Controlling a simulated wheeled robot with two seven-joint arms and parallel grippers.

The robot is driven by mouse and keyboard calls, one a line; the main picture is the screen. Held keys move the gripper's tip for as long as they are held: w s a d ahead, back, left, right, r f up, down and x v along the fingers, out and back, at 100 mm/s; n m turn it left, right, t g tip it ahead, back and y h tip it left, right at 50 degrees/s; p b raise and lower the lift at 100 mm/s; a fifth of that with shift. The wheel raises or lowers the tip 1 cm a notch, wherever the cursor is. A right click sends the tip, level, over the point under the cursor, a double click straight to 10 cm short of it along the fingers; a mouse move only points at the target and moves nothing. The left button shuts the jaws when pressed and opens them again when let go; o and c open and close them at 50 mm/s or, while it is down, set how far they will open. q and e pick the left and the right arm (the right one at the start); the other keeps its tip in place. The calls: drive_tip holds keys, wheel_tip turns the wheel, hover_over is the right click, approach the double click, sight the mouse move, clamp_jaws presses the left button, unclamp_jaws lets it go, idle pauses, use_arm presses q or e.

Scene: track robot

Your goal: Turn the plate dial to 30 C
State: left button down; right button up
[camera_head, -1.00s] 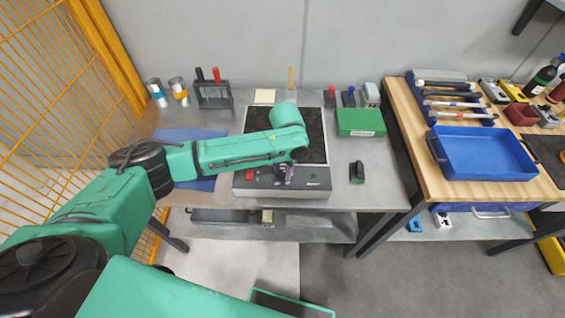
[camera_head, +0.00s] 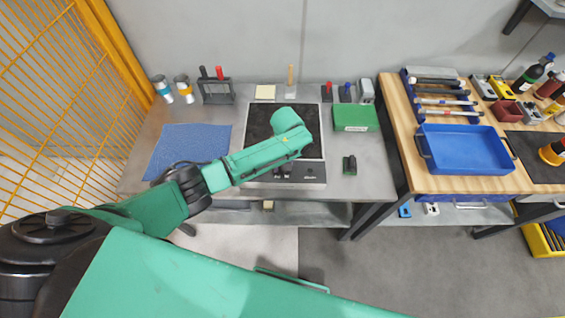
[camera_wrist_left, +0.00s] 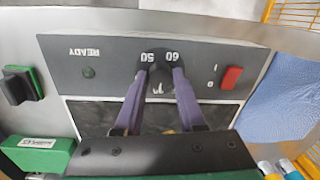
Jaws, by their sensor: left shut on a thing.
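The hot plate (camera_head: 315,175) stands on the metal bench, its dark top (camera_head: 258,126) partly hidden by my left arm. In the left wrist view its front panel (camera_wrist_left: 115,62) appears upside down, with a READY lamp (camera_wrist_left: 88,72) and a red switch (camera_wrist_left: 231,77). My left gripper (camera_wrist_left: 161,72) is shut on the dark plate dial (camera_wrist_left: 160,78), one finger on each side. The marks 50 and 60 show just beyond the fingertips. My left gripper also shows at the panel in the head view (camera_head: 283,172). My right gripper is out of view.
A green box (camera_head: 356,117) and a small black-and-green object (camera_head: 350,165) stand right of the plate. A blue mat (camera_head: 180,145) lies left. A blue tray (camera_head: 463,150) sits on the wooden bench at right.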

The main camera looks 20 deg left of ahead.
use_arm(q)
drive_tip(key=shift+w+r+n, duration=0.15)
drive_tip(key=shift+n, duration=0.15)
drive_tip(key=c, duration=0.5)
unclamp_jaws()
wheel_tip(320, 180, up, 14)
drive_tip(key=shift+d+r+b, duration=0.25)
drive_tip(key=shift+d+b, duration=0.05)
drive_tip(key=shift+b, duration=0.15)
